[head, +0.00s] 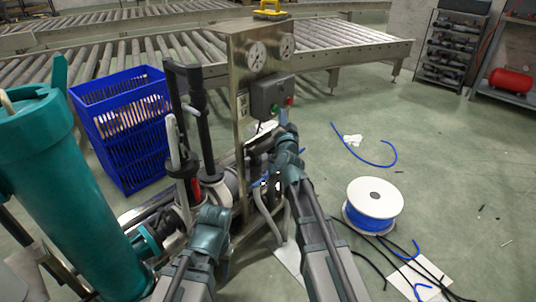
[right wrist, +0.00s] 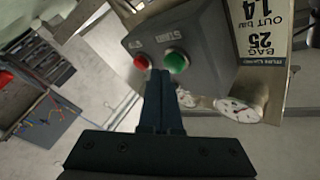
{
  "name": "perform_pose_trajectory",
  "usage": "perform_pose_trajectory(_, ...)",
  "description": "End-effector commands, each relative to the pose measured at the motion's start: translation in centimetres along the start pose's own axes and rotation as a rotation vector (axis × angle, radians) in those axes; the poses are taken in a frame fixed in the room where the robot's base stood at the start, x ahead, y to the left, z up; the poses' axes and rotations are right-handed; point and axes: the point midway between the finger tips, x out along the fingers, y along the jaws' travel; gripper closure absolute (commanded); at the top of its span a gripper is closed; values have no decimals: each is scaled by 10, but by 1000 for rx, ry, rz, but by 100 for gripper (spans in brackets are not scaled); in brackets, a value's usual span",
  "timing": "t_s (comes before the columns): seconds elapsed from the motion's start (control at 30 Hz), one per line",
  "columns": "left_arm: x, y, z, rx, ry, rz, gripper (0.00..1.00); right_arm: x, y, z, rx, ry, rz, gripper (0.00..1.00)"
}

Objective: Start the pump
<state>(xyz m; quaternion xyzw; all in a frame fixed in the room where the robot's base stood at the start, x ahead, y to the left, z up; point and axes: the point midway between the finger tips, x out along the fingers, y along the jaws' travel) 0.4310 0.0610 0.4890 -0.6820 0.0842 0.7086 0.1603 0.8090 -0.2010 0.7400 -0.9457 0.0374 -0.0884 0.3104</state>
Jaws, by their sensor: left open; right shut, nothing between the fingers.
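The grey control box (head: 268,95) sits on the steel panel (head: 240,75). It carries a green button (right wrist: 176,61) labelled START and a red button (right wrist: 141,62). Both show in the head view, green (head: 276,108) and red (head: 290,101). My right gripper (head: 284,116) is shut and empty just below the box. In the right wrist view its fingertips (right wrist: 161,74) overlap the gap between the buttons, close to the green one's lower edge. I cannot tell whether they touch. My left gripper (head: 214,212) is open, low beside the pump pipework, its fingers hard to make out.
Two round gauges (head: 257,56) are on the panel above the box. A teal cylinder (head: 65,190) and a blue crate (head: 122,130) stand left. A blue hose reel (head: 375,197) and loose hoses lie right.

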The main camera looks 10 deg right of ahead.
Motion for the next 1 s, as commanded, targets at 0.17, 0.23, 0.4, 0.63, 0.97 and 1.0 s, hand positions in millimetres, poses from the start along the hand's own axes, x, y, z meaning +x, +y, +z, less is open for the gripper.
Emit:
perform_pose_trajectory(0.17,0,0,0,0,0,0,50,0,0,0,0,0,0,100)
perform_pose_trajectory(0.23,0,0,0,0,0,0,50,0,0,0,0,0,0,100)
perform_pose_trajectory(0.4,0,0,0,0,0,0,50,0,0,0,0,0,0,100)
perform_pose_trajectory(0.63,0,0,0,0,0,0,50,2,-1,1,0,0,0,100)
perform_pose_trajectory(0.97,0,0,0,0,0,0,50,6,-5,4,0,0,0,100)
perform_pose_trajectory(1.0,0,0,0,0,0,0,50,6,-5,4,0,0,0,100)
